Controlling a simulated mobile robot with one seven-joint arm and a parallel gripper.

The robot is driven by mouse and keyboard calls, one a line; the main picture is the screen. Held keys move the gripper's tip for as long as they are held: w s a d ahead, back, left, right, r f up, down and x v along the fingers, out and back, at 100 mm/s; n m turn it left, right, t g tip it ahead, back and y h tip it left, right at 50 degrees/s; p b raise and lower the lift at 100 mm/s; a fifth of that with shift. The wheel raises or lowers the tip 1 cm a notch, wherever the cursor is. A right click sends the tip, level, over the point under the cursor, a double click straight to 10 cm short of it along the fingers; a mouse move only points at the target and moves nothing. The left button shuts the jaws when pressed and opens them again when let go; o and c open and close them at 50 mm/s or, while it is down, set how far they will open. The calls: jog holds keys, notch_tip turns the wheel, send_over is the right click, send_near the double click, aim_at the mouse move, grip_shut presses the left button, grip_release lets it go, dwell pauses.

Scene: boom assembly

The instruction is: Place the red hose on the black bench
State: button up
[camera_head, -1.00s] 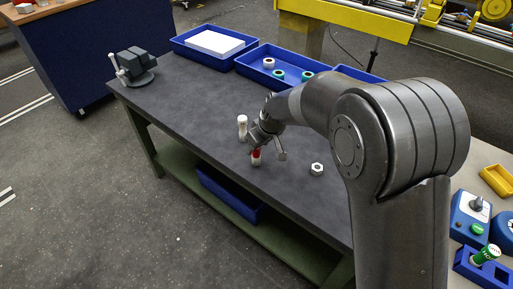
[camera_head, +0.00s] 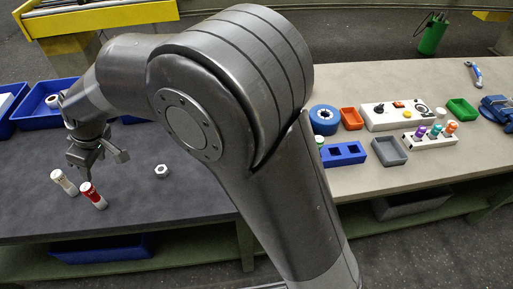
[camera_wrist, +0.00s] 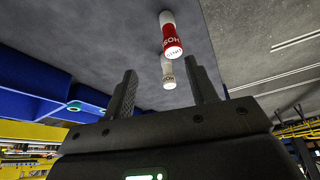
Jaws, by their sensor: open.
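The red hose (camera_head: 93,195), a short red and white cylinder, stands on the dark top of the black bench (camera_head: 165,205). It also shows in the wrist view (camera_wrist: 172,36), with lettering on its red part. My gripper (camera_head: 97,162) is open and empty just above and behind the hose. In the wrist view its two fingers (camera_wrist: 162,85) are spread and nothing is between their tips; the hose lies beyond them, apart from them.
A white cylinder (camera_head: 64,183) stands just left of the red hose. A white hex nut (camera_head: 161,171) lies to the right. Blue bins (camera_head: 40,118) line the bench's back. A light table (camera_head: 420,180) at right holds a control box, small trays and a blue block. The bench front is clear.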

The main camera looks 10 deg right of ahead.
jog(key=w+d+r+m+t+h, duration=0.1)
jog(key=d+r+m, duration=0.3)
jog(key=d, duration=1)
jog(key=d+r+m+t, duration=0.25)
jog(key=d+r, duration=0.35)
jog(key=d, duration=0.7)
jog(key=s+d+m+h, duration=0.1)
jog(key=s+d+m, duration=0.3)
jog(key=s+d, duration=0.3)
jog(key=s+d+m+h, duration=0.2)
jog(key=s+d+m, duration=0.2)
jog(key=d, duration=1)
jog(key=s+t, duration=0.1)
jog(key=s, duration=0.2)
jog(key=shift+s+f, duration=0.2)
